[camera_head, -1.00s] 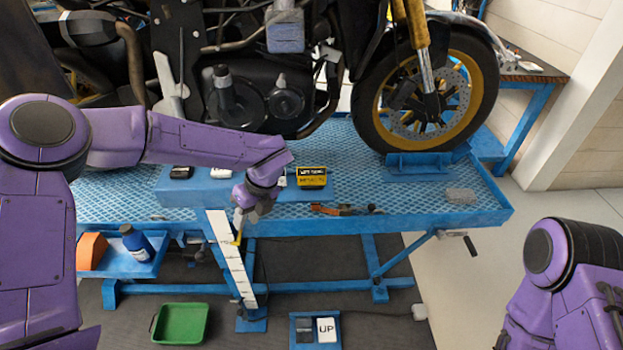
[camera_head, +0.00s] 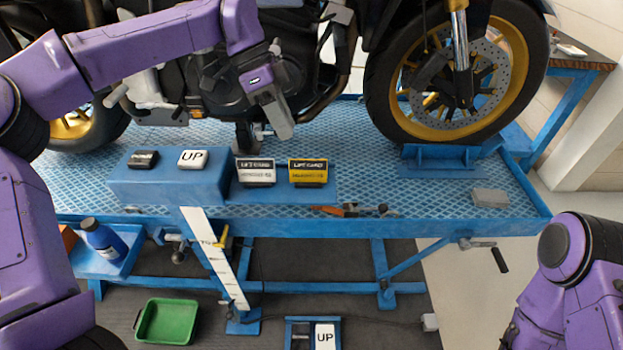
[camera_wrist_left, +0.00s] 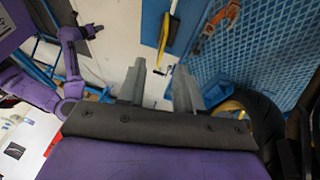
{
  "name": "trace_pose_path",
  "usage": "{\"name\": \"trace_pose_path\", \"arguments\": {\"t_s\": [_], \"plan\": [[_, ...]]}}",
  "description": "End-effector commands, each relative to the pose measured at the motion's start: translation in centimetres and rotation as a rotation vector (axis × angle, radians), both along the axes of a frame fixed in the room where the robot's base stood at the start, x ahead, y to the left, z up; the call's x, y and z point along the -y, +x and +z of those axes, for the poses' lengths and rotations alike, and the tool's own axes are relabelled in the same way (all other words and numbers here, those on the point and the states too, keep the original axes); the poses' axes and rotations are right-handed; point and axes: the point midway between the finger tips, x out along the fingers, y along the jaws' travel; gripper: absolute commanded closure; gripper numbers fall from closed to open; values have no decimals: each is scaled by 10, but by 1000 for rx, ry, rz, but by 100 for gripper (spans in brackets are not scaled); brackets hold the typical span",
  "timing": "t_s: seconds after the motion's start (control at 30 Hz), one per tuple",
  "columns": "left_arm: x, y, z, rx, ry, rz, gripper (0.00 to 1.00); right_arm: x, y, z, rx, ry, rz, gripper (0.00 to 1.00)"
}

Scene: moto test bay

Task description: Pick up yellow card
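The yellow card (camera_head: 308,172), with black lettering, leans upright on a blue stand on the lift table, right of a similar white card (camera_head: 256,171). My left gripper (camera_head: 283,125) is above and behind the cards, in front of the engine. Its fingers point down and slightly right, and it is not touching the yellow card. In the left wrist view its two fingers (camera_wrist_left: 160,84) are apart with nothing between them. A yellow strip shows beyond them there; I cannot tell whether it is the card. My right arm is at the lower right of the head view, its gripper outside that frame.
The motorcycle's front wheel (camera_head: 450,80) stands on the table at right, its engine close behind my left gripper. Black and white switches sit on a blue box (camera_head: 165,188) left of the cards. Orange-handled pliers (camera_head: 340,211) lie on the table's front edge. A grey block (camera_head: 490,198) lies at right.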

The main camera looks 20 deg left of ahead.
Motion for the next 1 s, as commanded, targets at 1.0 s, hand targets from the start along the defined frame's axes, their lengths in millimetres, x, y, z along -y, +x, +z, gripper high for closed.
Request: {"name": "trace_pose_path", "arguments": {"t_s": [1.0], "plan": [[52,-9,-92,-1,1,-3,100,0,0,32,1,-1,0,100]]}}
